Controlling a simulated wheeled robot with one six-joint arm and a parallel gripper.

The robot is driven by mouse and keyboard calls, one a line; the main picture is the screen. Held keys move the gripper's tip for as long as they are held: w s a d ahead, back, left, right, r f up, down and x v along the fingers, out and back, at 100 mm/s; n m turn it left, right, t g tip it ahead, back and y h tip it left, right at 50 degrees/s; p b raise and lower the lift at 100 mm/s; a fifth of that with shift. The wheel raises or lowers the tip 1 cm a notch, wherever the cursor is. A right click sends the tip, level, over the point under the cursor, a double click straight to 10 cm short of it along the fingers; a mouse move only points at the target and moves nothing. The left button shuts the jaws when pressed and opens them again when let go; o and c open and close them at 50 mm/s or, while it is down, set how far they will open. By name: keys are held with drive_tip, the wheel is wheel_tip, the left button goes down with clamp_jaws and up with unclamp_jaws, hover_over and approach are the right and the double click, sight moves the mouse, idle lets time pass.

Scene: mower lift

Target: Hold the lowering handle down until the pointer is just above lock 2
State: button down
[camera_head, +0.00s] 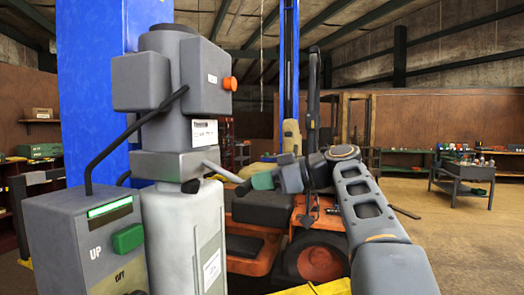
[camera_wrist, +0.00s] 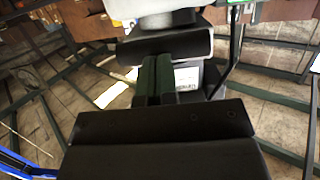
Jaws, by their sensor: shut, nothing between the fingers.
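The lowering handle (camera_head: 223,171) is a thin grey rod. It sticks out to the right from the grey block of the power unit (camera_head: 172,165) and slopes slightly down. My gripper (camera_head: 260,181) is at the rod's free end in the head view, its green fingers closed together. I cannot tell whether they touch the rod or lie above it. In the wrist view the dark green fingers (camera_wrist: 159,78) are side by side with nothing visible between them. The handle is not clearly visible there. I cannot make out the pointer or lock 2 in either view.
A grey control box (camera_head: 85,240) with a green button and "UP" marking stands at the front left. A blue lift column (camera_head: 90,90) rises behind the unit. An orange mower (camera_head: 325,258) is behind my arm. A workbench (camera_head: 465,172) stands at right, with open floor before it.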

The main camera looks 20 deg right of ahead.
drive_tip(key=r+p+v, duration=0.1)
drive_tip(key=r+v, duration=0.1)
drive_tip(key=v, duration=1.1)
drive_tip(key=shift+a, duration=0.15)
drive_tip(key=shift+w, duration=0.15)
idle(0.5)
